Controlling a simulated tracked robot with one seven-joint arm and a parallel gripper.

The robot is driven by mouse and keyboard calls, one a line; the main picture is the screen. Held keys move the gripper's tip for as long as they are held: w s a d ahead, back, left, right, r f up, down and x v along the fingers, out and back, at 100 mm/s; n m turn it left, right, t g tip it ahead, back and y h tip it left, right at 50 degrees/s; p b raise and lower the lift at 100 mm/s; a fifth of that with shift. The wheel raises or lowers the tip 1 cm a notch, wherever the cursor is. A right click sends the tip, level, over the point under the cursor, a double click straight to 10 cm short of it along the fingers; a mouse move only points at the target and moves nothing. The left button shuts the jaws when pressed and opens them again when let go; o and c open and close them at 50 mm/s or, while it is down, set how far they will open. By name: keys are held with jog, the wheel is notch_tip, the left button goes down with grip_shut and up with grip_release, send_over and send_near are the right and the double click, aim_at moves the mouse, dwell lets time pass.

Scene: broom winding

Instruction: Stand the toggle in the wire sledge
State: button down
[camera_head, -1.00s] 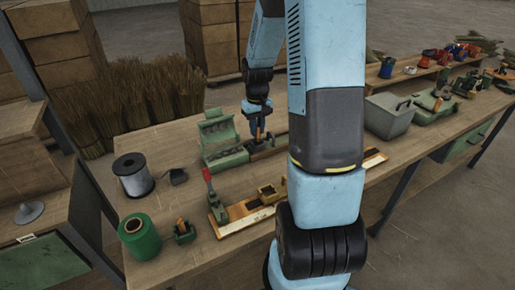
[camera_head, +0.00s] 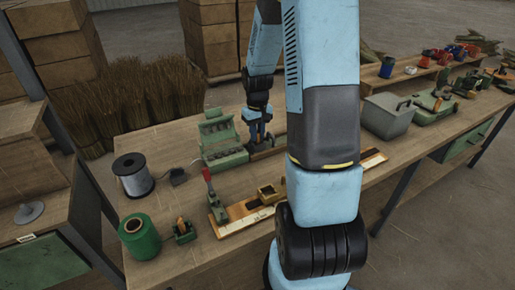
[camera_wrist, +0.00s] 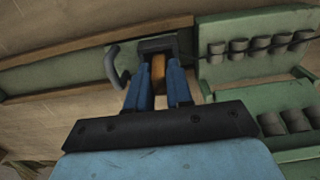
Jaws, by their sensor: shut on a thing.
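The toggle (camera_wrist: 158,68), an orange-brown wooden piece, stands between the blue fingers of my gripper (camera_wrist: 159,80) in the wrist view. My gripper is shut on it. Its far end meets a dark block (camera_wrist: 158,44), which looks like the wire sledge, on a green plate; I cannot tell whether the toggle is seated in it. In the head view my gripper (camera_head: 257,138) is down at the right side of the green winding machine (camera_head: 222,140), and the toggle is hidden there.
The machine has a row of grey rollers (camera_wrist: 260,44) and a bent grey handle (camera_wrist: 113,66) beside the dark block. A wire spool (camera_head: 132,174), a green roll (camera_head: 139,236) and a wooden jig (camera_head: 245,216) stand on the bench. A grey bin (camera_head: 390,116) is to the right.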

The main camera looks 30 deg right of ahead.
jog(key=shift+f, duration=0.15)
jog(key=c, duration=0.9)
grip_release()
jog(key=shift+c, duration=0.2)
notch_tip(320, 180, up, 14)
jog(key=shift+f, duration=0.1)
jog(key=s+a+r+t, duration=0.2)
jog(key=s+a+r, duration=0.2)
jog(key=s, duration=0.3)
jog(key=s+a+r+t, duration=0.1)
jog(key=s+a+r, duration=0.3)
jog(key=s+r, duration=0.2)
jog(key=s+a+r+t, duration=0.2)
jog(key=s+a+r, duration=0.2)
jog(key=s, duration=0.5)
jog(key=shift+s+a+r+t, duration=0.15)
jog(key=shift+s+r+t, duration=0.15)
jog(key=shift+s+r, duration=0.15)
